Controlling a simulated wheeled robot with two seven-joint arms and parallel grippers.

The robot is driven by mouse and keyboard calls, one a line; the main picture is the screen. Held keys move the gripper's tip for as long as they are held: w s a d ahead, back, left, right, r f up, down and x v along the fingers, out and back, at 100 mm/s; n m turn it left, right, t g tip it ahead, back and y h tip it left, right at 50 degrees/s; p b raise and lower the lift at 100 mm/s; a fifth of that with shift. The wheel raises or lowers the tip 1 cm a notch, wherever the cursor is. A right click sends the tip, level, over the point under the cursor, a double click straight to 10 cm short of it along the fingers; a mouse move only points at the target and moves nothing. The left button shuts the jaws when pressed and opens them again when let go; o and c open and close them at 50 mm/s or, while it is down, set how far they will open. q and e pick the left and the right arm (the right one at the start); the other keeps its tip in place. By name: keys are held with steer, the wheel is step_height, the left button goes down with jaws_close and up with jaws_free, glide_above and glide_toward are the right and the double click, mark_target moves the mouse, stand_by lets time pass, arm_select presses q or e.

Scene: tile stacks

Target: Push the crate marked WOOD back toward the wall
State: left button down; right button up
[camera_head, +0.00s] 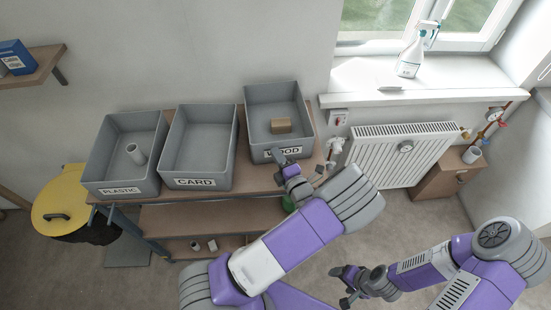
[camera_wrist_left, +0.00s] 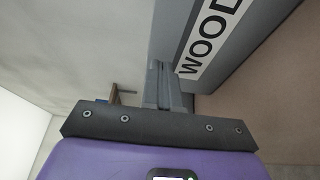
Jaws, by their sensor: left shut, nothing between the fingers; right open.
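The grey crate marked WOOD (camera_head: 306,141) stands at the right end of the shelf's top board, near the wall, with a brown block (camera_head: 281,125) inside. Its front label is partly covered by my left gripper (camera_head: 279,156) in the head view. The left fingers are shut and empty, at the crate's front face. In the left wrist view the fingers (camera_wrist_left: 167,88) lie against or very close to the crate (camera_wrist_left: 262,88), below its WOOD label (camera_wrist_left: 207,38); exact contact is unclear. My right gripper (camera_head: 342,283) is open and empty, low over the floor, away from the shelf.
The CARD crate (camera_head: 233,160) stands just left of the WOOD crate and looks empty. The PLASTIC crate (camera_head: 96,165) holds a white tube. A radiator (camera_head: 400,150) and its pipe valve (camera_head: 336,145) are to the right. A windowsill (camera_head: 350,100) juts out at upper right.

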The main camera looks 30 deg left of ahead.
arm_select(q)
steer(key=s+a+p+v, duration=0.1)
steer(key=s+v, duration=0.1)
steer(key=v, duration=1)
steer(key=s+a+f+n+g+h, duration=0.2)
steer(key=s+a+f+n+g, duration=0.1)
steer(key=s+f+n+g, duration=0.35)
steer(key=s+a+f+n+g+h, duration=0.2)
steer(key=s+f+n+g+h, duration=0.1)
steer(key=s+f+n+g, duration=0.4)
steer(key=s+d+f+n+g+h, duration=0.1)
steer(key=s+d+f+n+h, duration=0.25)
steer(key=d+n+h, duration=0.4)
steer(key=s+d+f+n+g+h, duration=0.15)
steer(key=d+f+n+h, duration=0.25)
steer(key=n, duration=0.6)
steer(key=w+n+t+b, duration=0.1)
steer(key=w+n+t, duration=0.1)
steer(key=n, duration=0.3)
steer(key=w+f+n+t+h+b, duration=0.1)
steer(key=n+t, duration=0.1)
steer(key=n, duration=0.3)
steer(key=w+n+t+h+b, duration=0.1)
steer(key=w+n+t, duration=0.1)
steer(key=n, duration=0.3)
steer(key=shift+w+a+f, duration=0.2)
steer(key=shift+w, duration=0.15)
arm_select(e)
steer(key=shift+s+f, duration=0.5)
steer(key=shift+f, duration=0.25)
